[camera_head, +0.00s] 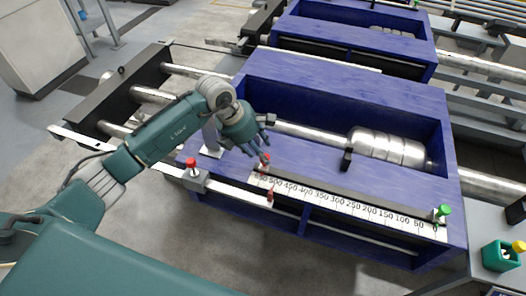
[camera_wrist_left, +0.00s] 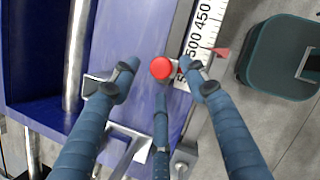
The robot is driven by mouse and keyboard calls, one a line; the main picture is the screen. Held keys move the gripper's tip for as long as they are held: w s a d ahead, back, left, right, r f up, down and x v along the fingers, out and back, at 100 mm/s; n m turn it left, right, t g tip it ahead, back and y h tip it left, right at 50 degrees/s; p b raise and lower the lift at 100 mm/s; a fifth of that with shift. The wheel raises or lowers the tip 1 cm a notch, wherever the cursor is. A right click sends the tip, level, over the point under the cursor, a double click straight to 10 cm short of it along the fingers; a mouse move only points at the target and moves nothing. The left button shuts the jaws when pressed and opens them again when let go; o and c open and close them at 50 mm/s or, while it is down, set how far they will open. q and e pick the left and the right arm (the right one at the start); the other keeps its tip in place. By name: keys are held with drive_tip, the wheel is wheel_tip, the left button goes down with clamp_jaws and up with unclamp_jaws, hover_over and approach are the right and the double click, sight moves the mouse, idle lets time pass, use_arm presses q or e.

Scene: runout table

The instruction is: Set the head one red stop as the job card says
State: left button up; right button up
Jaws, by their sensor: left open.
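The red stop knob (camera_head: 265,158) stands at the high-number end of the white scale (camera_head: 350,205) on the near blue head. My left gripper (camera_head: 258,147) is just above and beside this knob. In the left wrist view the red knob (camera_wrist_left: 160,68) lies between the spread fingers of my open left gripper (camera_wrist_left: 159,75), with no clear contact. A red pointer (camera_wrist_left: 222,52) lies by the scale near the 500 mark; its exact reading is too small to tell. My right gripper is not in view. I cannot make out a job card.
A second red knob (camera_head: 191,163) stands on a grey block left of the scale. A green knob (camera_head: 442,211) is at the scale's low end. A metal roller (camera_head: 385,147) lies in the blue trough. A teal box with a yellow button (camera_head: 502,255) is at right.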

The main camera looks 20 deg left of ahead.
use_arm(q)
drive_tip(key=shift+x, duration=1.6)
drive_tip(key=shift+c, duration=0.2)
clamp_jaws()
